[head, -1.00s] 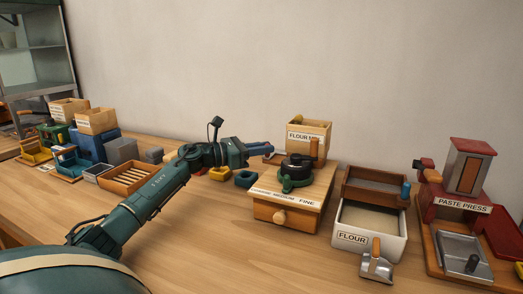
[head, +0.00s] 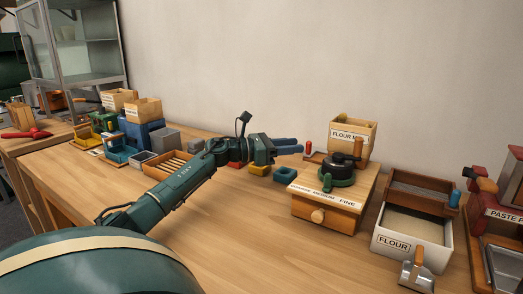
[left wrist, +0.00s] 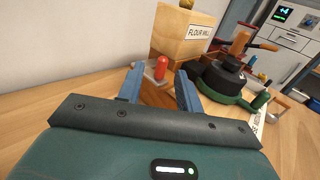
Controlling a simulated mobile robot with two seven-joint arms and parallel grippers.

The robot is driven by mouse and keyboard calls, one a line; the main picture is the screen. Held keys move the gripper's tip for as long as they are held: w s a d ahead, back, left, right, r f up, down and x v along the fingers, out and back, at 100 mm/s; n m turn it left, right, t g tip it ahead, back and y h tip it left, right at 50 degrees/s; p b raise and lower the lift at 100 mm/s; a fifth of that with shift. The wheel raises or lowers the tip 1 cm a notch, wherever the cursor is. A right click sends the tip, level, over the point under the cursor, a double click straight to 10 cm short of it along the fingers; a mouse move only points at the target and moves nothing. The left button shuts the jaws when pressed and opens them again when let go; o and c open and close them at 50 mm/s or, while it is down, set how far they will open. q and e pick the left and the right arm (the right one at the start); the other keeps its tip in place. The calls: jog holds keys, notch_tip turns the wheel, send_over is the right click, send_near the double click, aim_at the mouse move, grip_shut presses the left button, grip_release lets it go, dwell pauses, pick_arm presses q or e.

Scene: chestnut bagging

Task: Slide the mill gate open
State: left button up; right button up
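The flour mill (head: 349,137) is a wooden box labelled FLOUR MILL over a wooden base, with a black and green grinder (head: 338,176) in front. A red upright knob (head: 308,148) stands on a small metal plate at its left side; I take this for the gate. The knob shows in the left wrist view (left wrist: 162,68), on its plate (left wrist: 155,79). My left gripper (head: 299,147) is just left of the knob, with blue fingers. In the left wrist view its fingers (left wrist: 160,76) are apart, with the knob seen beyond the gap. My right gripper is not in view.
A FLOUR bin (head: 393,243) with a scoop (head: 418,266) stands to the right, then the paste press (head: 503,216). A blue ring (head: 285,174) lies below my gripper. Trays and bins crowd the left. The front middle of the table is clear.

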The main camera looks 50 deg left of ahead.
pick_arm(q)
jog(key=v, duration=0.9)
jog(key=shift+s+a+b, duration=0.2)
jog(key=shift+s+b, duration=0.15)
